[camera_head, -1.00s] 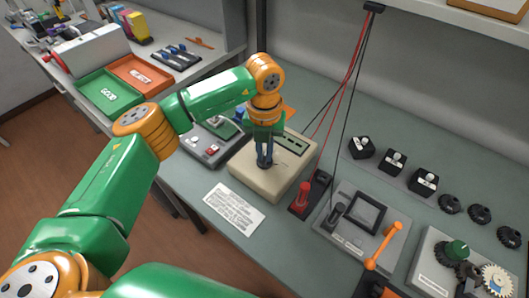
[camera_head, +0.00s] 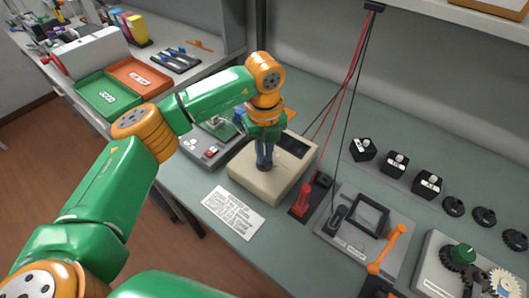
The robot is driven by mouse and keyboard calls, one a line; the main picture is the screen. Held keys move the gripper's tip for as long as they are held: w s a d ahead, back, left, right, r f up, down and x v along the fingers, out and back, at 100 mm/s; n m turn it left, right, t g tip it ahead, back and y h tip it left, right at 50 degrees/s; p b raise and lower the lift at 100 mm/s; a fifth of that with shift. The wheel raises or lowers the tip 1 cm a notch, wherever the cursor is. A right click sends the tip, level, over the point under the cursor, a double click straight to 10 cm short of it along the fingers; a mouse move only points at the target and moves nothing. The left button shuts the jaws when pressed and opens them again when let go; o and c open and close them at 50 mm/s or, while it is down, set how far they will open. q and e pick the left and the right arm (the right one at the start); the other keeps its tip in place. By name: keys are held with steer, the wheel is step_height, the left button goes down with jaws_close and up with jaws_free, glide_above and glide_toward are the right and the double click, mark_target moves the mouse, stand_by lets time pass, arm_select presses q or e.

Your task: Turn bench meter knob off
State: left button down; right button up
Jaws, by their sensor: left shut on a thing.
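The bench meter (camera_head: 285,180) is a cream box on the grey-green bench, in the middle of the head view. Its display (camera_head: 293,144) on the top face is dark. My left gripper (camera_head: 264,166) points down onto the meter's top face, its fingers shut on the knob. The knob itself is hidden by the fingers, so its pointer cannot be read.
Red and black probes (camera_head: 304,200) stand just right of the meter, with cables hanging above. A grey device with an orange lever (camera_head: 387,249) is farther right. A printed card (camera_head: 233,212) lies in front. A board with a red button (camera_head: 211,152) sits left.

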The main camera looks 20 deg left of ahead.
mark_target(265, 159)
stand_by(0.3)
arm_select(q)
steer(key=c, duration=0.9)
jaws_free()
step_height(265, 159, up, 6)
steer(key=shift+r+b, duration=0.15)
steer(key=shift+b, duration=0.5)
steer(key=shift+r, duration=0.4)
